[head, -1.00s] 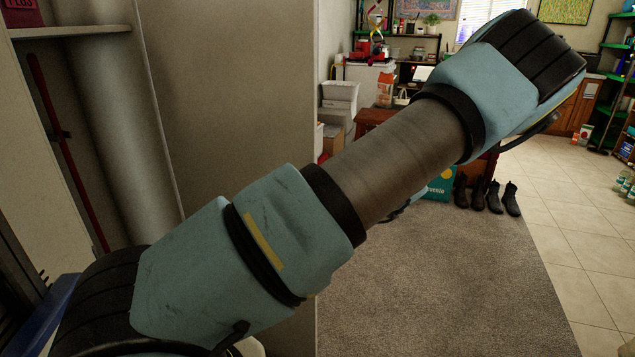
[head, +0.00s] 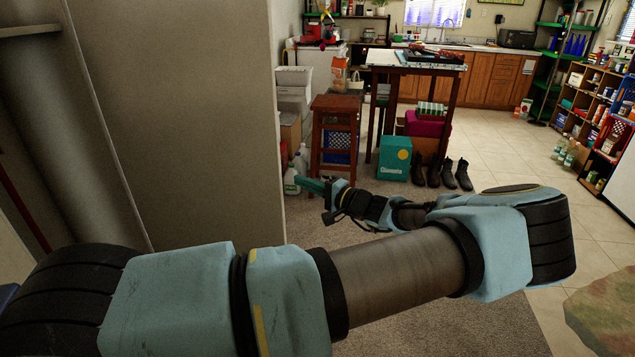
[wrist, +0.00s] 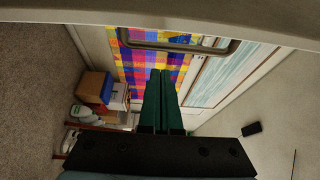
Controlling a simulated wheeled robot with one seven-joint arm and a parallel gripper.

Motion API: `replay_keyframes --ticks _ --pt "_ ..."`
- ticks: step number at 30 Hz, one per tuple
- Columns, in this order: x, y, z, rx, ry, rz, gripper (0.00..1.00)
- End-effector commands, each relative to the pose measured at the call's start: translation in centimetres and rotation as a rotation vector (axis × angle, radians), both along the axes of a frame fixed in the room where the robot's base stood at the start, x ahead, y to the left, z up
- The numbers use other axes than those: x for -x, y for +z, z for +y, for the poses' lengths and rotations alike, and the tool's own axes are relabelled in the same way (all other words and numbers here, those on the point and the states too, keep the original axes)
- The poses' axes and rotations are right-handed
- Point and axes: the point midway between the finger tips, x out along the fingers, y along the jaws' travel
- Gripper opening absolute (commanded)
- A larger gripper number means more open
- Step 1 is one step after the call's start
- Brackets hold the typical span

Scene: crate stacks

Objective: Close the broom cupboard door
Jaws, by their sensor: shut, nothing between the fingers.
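The broom cupboard door (head: 185,110) is a tall grey-beige panel standing open at the left of the head view. The cupboard's pale interior, with part of a red pole (head: 22,212), shows left of it. My gripper (head: 306,184) is shut and empty, just right of the door's free edge, its green fingers pointing left. In the wrist view, a pale panel edge, which looks like the door (wrist: 200,15), crosses the top with a dark bar handle (wrist: 180,47). My shut fingers (wrist: 160,75) lie below the handle in the picture. I cannot tell whether they touch the door.
Beyond the door are a dark red stool (head: 335,130), a table (head: 415,65), a teal box (head: 394,158) and black boots (head: 440,172). White bottles (head: 292,178) stand behind my gripper. Loaded shelves (head: 590,120) line the right. Carpet and tiled floor between look clear.

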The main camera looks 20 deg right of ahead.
Motion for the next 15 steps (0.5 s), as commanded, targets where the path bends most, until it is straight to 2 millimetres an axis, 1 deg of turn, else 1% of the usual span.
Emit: replay_keyframes --ticks 1,3,6,9,15 --pt "-0.9 0.5 0.8 -0.001 0.003 0.0 0.0" --pt "-2.0 0.4 1.5 -0.002 0.003 0.0 0.0" --pt "-0.2 0.4 2.2 -0.002 -0.001 0.003 0.0" --pt "0.8 0.3 2.9 -0.001 0.0 0.002 0.0" --pt "1.6 0.0 3.5 0.001 0.0 0.002 0.0"
